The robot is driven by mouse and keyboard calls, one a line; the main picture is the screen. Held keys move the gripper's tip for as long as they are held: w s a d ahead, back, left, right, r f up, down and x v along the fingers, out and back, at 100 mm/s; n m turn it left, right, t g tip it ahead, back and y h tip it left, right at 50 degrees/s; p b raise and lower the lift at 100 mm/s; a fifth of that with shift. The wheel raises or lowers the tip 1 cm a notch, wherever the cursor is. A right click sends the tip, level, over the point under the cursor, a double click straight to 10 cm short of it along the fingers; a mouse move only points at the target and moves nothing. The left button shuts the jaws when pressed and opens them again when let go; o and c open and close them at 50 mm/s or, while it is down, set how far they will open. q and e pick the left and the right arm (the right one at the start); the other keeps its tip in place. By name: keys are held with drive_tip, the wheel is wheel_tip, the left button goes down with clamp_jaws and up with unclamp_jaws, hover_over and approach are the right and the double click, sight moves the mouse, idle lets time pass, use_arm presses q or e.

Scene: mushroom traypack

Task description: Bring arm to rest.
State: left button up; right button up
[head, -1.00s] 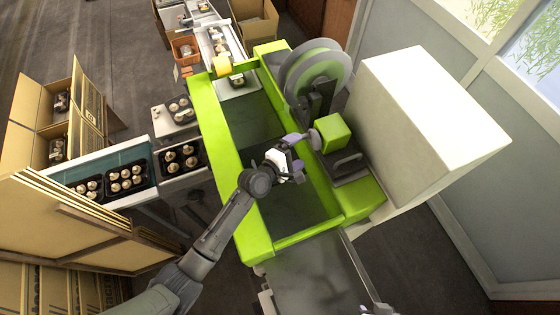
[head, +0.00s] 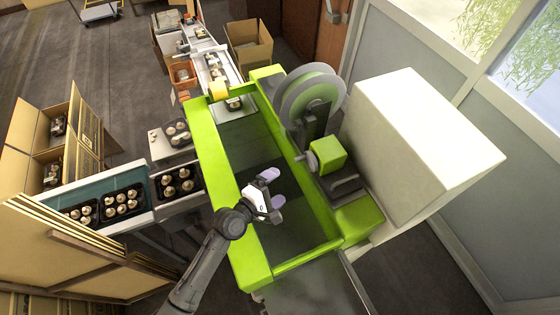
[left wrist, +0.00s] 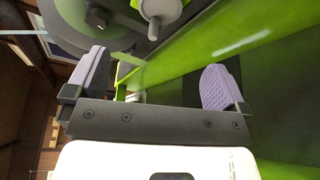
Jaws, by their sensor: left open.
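My left gripper (head: 273,188) is open and empty, held over the dark bed of the green wrapping machine (head: 217,170). Its two lilac finger pads stand wide apart in the left wrist view (left wrist: 160,85), with nothing between them. The arm comes in from the lower left of the head view. My right gripper does not show in either view.
A film roll (head: 312,95) and a green block (head: 328,155) stand on the machine's right side, beside a large white box (head: 415,140). Black trays of mushrooms (head: 122,202) sit left on a conveyor. Cardboard boxes (head: 250,43) stand at the back.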

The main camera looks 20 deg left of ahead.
use_arm(q)
drive_tip(key=s+m+g+p, duration=0.1)
drive_tip(key=s+m, duration=0.1)
drive_tip(key=s, duration=0.1)
drive_tip(key=s+m+g+p, duration=0.1)
drive_tip(key=s+m+p, duration=0.1)
drive_tip(key=s+m, duration=0.1)
drive_tip(key=shift+s+m+g, duration=0.3)
drive_tip(key=shift+s+g, duration=0.1)
drive_tip(key=shift+s, duration=0.1)
drive_tip(key=s+m+g, duration=0.1)
drive_tip(key=s, duration=0.1)
drive_tip(key=s+a+m+g+y+p, duration=0.1)
drive_tip(key=s+m, duration=0.1)
drive_tip(key=s, duration=0.1)
drive_tip(key=s+a+m+y+p, duration=0.1)
drive_tip(key=s+m, duration=0.1)
drive_tip(key=s, duration=0.1)
drive_tip(key=shift+g, duration=0.4)
drive_tip(key=s+a+r+m+g+y+p, duration=0.2)
drive_tip(key=s+a+m+y, duration=0.1)
drive_tip(key=s, duration=0.4)
drive_tip(key=s+a+r+m+g+y+p, duration=0.1)
drive_tip(key=s+a+m, duration=0.3)
drive_tip(key=s, duration=0.4)
drive_tip(key=shift+s+a+r+m+g+y+p, duration=0.35)
drive_tip(key=shift+a+r+g+y, duration=0.25)
drive_tip(key=shift+g+y, duration=0.3)
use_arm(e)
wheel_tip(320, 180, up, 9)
